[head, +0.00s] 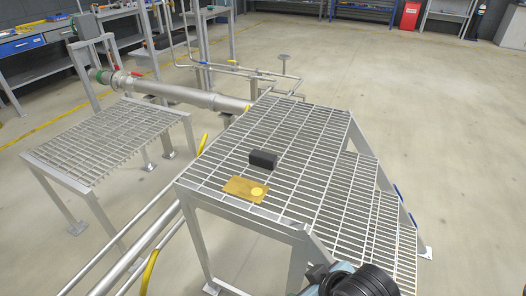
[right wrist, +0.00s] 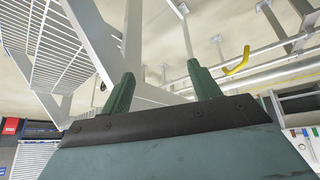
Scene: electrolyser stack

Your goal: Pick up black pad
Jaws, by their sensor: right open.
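The black pad (head: 263,159) is a small dark block lying on the grated top of the metal platform (head: 330,205), just behind a flat tan plate. My right arm shows at the bottom edge of the head view, in front of the platform and well short of the pad. In the right wrist view my right gripper (right wrist: 160,88) has two green fingers standing apart with nothing between them. The pad is not seen in that view. My left gripper is in neither view.
The tan plate (head: 243,189) with a yellow round spot lies near the platform's front left edge. A lower grated stand (head: 105,142) is at left. Steel pipes (head: 180,93) run behind, and a yellow-marked pipe (head: 150,270) runs below left. Open floor lies to the right.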

